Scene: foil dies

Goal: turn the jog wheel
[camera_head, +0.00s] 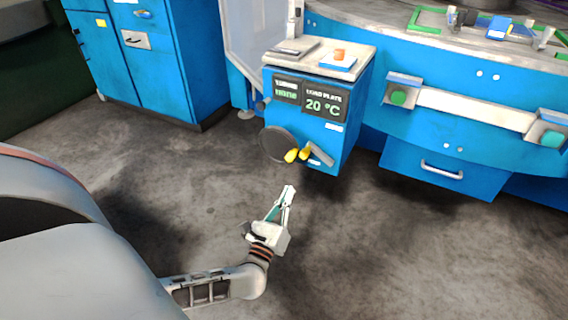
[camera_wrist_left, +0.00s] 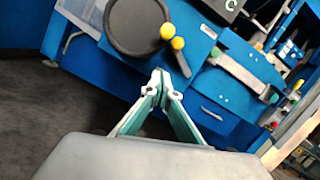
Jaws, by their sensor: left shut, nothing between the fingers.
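The jog wheel, a dark round disc (camera_head: 277,145), sits on the front of a blue control box (camera_head: 330,148). Yellow knobs (camera_head: 298,154) show at its lower right edge. In the left wrist view the wheel (camera_wrist_left: 136,24) is at the top, with two yellow knobs (camera_wrist_left: 172,37) at its right. My left gripper (camera_head: 288,190) is shut and empty, in front of and below the wheel, apart from it. Its fingertips also show in the left wrist view (camera_wrist_left: 168,80), below the knobs. My right gripper is not in view.
The box carries a display reading 20 °C (camera_head: 322,104) and an orange button (camera_head: 339,55) on top. A blue machine with a drawer (camera_head: 440,172) and green buttons (camera_head: 398,97) stands to the right. A blue cabinet (camera_head: 150,70) stands behind left. The floor around my gripper is clear.

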